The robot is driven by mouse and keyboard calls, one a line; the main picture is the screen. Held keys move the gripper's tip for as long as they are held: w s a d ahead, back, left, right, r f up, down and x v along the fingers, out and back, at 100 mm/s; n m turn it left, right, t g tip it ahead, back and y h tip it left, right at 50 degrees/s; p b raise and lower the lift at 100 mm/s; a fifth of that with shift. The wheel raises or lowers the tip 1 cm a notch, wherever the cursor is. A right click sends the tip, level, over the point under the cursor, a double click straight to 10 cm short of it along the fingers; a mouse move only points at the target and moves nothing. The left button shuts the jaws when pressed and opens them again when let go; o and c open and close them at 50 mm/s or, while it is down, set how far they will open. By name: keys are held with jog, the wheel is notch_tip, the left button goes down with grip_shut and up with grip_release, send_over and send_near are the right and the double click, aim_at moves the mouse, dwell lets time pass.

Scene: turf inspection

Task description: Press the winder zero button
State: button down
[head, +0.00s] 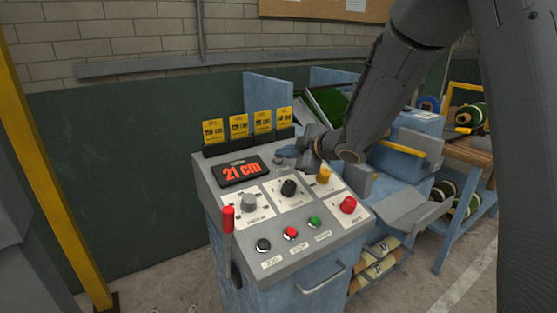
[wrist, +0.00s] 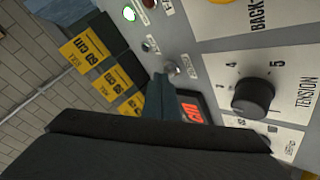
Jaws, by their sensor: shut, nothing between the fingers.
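The control console (head: 290,245) has a sloped grey panel with a red display (head: 240,171) reading 21 cm. My gripper (head: 284,156) is shut and empty over the back of the panel, right of the display. In the wrist view its fingertips (wrist: 163,80) are close to a small silver button (wrist: 172,68) beside the display (wrist: 190,108). I cannot tell whether they touch it. The small label beside this button is too small to read, so I cannot confirm that it is the winder zero button. In the head view my gripper covers this area.
Yellow cards (head: 238,126) stand in holders along the panel's back edge. A grey knob (head: 249,203), black tension knob (head: 289,188), yellow knob (head: 324,174) and red knob (head: 348,205) stick up in front. Black, red and green buttons line the front. A red-handled lever (head: 228,220) stands at left.

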jog(key=shift+w+f, duration=0.1)
jog(key=shift+f, duration=0.2)
jog(key=shift+r, duration=0.15)
dwell(0.5)
jog(key=shift+s+d+r+p, duration=0.1)
jog(key=shift+s+r+p, duration=0.2)
jog(key=shift+r+p, duration=0.45)
jog(key=shift+r, duration=0.15)
jog(key=r+p, duration=0.1)
jog(key=s+r+p, duration=0.1)
jog(key=r+p, duration=0.1)
jog(key=d+r+p, duration=0.1)
jog(key=shift+s+r, duration=0.2)
dwell(0.4)
